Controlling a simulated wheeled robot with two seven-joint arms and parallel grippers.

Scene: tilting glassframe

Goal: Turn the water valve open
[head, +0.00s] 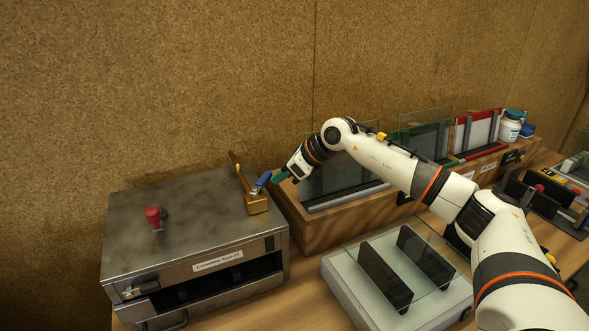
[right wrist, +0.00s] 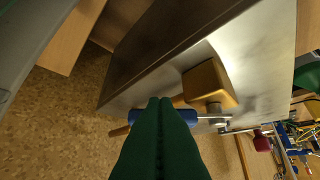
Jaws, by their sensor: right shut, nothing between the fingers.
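The water valve is a brass block (head: 257,204) with a blue lever handle (head: 264,178), at the back right corner of the grey metal box's top. A brown pipe (head: 236,167) rises behind it. My right gripper (head: 276,179) has green fingers, just right of the blue handle. In the right wrist view the fingers (right wrist: 160,102) are shut together and empty. Their tips overlap the blue handle (right wrist: 188,116), hiding its middle; I cannot tell if they touch. The brass block (right wrist: 208,84) is beyond the fingertips there. My left gripper is out of view.
The metal box (head: 190,196) has a red knob (head: 153,216) on top and an open front slot. A wooden stand with glass panes (head: 345,168) is under my right arm. A glass sheet lies over two dark blocks on a white base (head: 350,283) in front.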

